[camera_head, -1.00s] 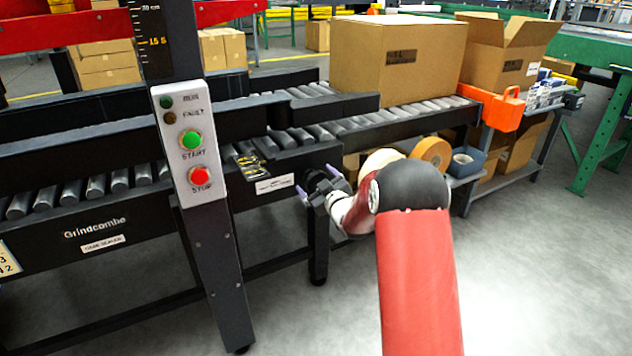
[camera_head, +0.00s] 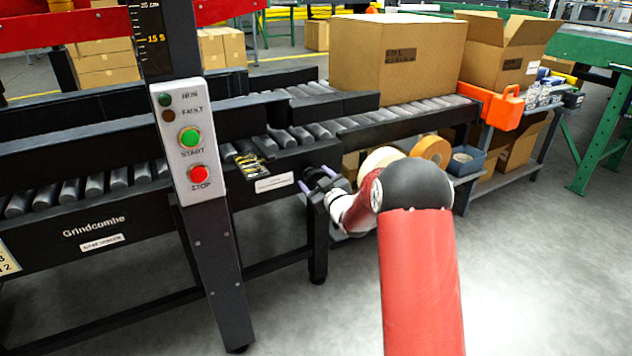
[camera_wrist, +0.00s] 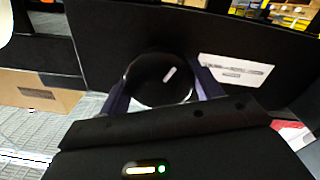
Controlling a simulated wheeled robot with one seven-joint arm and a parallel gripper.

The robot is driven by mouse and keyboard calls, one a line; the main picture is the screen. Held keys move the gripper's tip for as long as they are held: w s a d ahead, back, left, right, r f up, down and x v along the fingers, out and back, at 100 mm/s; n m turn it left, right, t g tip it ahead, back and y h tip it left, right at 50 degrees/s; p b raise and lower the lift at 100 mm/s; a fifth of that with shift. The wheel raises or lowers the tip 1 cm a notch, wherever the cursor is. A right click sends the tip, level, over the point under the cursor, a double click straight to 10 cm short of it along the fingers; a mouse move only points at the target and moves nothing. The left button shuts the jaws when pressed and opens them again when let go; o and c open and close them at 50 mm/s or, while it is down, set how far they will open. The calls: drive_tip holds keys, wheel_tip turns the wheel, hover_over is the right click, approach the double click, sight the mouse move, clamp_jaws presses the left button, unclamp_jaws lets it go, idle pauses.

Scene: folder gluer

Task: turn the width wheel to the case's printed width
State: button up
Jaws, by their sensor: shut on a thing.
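The width wheel (camera_wrist: 158,79) is a round black knob with a short white mark on its face, seen in the wrist view against the machine's dark side panel. My gripper (camera_wrist: 163,92) has its two purple fingers on either side of the wheel, shut on it. In the head view my gripper (camera_head: 320,184) is at the machine's side, below the rail, and the wheel is mostly hidden there. The case (camera_head: 397,55) is a closed brown carton on the rollers. A dark printed mark shows on its front, too small to read.
A post with a scale (camera_head: 153,35) carries a control box with a green start button (camera_head: 190,138) and a red stop button (camera_head: 199,174). A white label (camera_wrist: 235,71) is right of the wheel. Tape rolls (camera_head: 431,149) and an orange tool (camera_head: 497,107) are at the right.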

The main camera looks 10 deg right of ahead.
drive_tip(key=m+b, duration=0.1)
drive_tip(key=m, duration=0.4)
drive_tip(key=shift+d, duration=0.15)
drive_tip(key=m, duration=0.4)
drive_tip(key=shift+d, duration=0.1)
drive_tip(key=m+p, duration=0.2)
drive_tip(key=m, duration=0.3)
drive_tip(key=shift+w+m+g, duration=0.1)
drive_tip(key=shift+m+g, duration=0.2)
drive_tip(key=shift+m, duration=0.1)
drive_tip(key=shift+f+m+p, duration=0.1)
drive_tip(key=shift+m+p, duration=0.45)
drive_tip(key=shift+m, duration=1.25)
drive_tip(key=o, duration=1)
